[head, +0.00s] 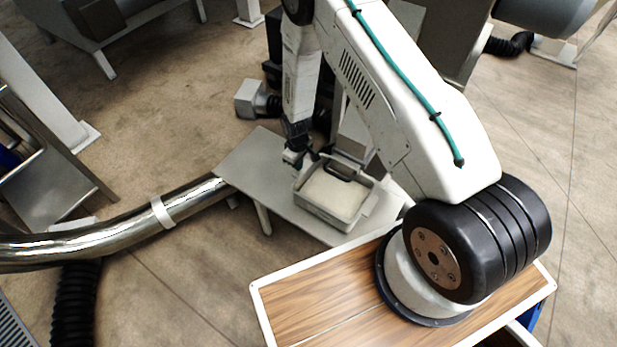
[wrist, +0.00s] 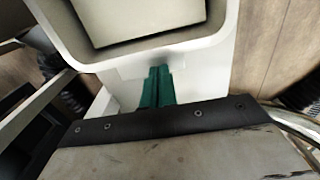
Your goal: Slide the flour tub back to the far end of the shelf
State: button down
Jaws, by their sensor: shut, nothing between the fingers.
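The flour tub (head: 337,214), a pale grey open box with cream-white flour (head: 335,193) inside, sits upright on a grey shelf (head: 254,162) in the head view. A dark bar shows along its far rim. My gripper (head: 297,160) is low over the shelf, just beyond the tub's far left corner. In the wrist view, the teal fingers (wrist: 158,84) are together and empty, with their tips close to the tub's rounded outer wall (wrist: 165,54). I cannot tell whether they touch it. The tub's far side is cut off at the top of the wrist view.
A shiny metal pipe (head: 120,225) meets the shelf's left end. Grey machinery (head: 357,135) stands close behind the tub. The shelf's left part is bare. A wood-topped surface with a white edge (head: 259,305) lies nearer, below my arm.

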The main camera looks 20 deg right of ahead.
jog(key=s+d, duration=0.3)
jog(key=s, duration=0.2)
send_over(308, 188)
jog(key=s, duration=0.1)
jog(key=f, duration=0.4)
jog(key=shift+s+d+f, duration=0.15)
jog(key=shift+d+f, duration=0.15)
jog(key=shift+d, duration=0.05)
jog(key=shift+f, duration=0.25)
jog(key=shift+w+a, duration=0.25)
jog(key=shift+w, duration=0.2)
jog(key=shift+w, duration=0.1)
